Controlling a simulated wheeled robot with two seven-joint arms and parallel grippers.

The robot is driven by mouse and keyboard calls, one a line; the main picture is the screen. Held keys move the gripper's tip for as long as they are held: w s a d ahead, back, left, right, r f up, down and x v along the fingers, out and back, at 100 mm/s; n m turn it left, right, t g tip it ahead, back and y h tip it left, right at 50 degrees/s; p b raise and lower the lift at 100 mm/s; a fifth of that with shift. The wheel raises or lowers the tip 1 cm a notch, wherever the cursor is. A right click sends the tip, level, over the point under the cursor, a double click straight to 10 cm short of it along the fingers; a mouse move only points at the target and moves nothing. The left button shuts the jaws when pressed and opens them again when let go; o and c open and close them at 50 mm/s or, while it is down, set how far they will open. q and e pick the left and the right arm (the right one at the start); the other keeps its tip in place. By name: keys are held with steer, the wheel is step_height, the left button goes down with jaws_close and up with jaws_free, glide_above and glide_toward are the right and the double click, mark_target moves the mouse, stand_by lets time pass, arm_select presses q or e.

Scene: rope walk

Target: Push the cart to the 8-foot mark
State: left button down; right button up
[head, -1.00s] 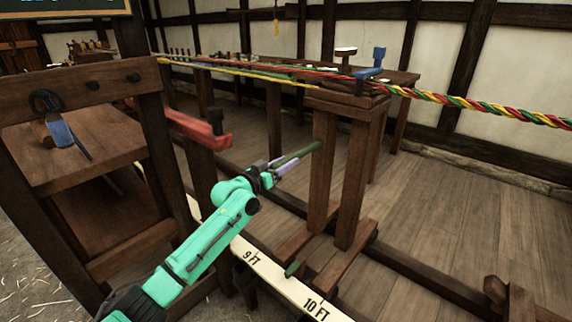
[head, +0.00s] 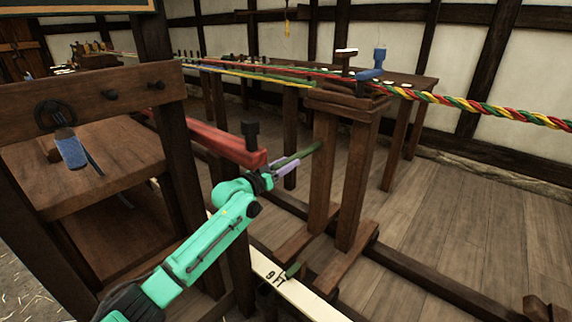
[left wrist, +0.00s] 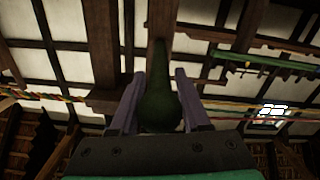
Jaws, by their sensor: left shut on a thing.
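The cart (head: 323,170) is a dark wooden frame with two posts on crossed feet, standing upright over the floor rail. A green handle (head: 303,153) sticks out from its near side. My left gripper (head: 284,166) is shut on this handle, its lilac fingers either side of it; the left wrist view shows the handle (left wrist: 160,98) between them. The cart's green pointer (head: 292,269) is at the 9 FT label on the pale measuring board (head: 305,300). No 8-foot label shows; my arm and a dark post cover part of that stretch. My right gripper is out of view.
A red, yellow and green twisted rope (head: 470,107) runs right from the cart's top, with separate strands leading left. A wooden bench (head: 90,165) fills the left.

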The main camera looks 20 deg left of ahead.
arm_select(q)
steer(key=c, duration=0.6)
jaws_free()
steer(key=shift+s, duration=0.1)
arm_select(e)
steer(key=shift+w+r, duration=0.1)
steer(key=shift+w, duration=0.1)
arm_select(q)
steer(key=shift+s+a, duration=0.15)
steer(key=shift+s, duration=0.05)
steer(key=p+v, duration=0.2)
steer(key=v, duration=1.2)
steer(key=shift+p, duration=0.3)
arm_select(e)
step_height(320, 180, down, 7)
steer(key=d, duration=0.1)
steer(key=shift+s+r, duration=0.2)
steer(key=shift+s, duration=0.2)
arm_select(q)
steer(key=shift+f, duration=0.1)
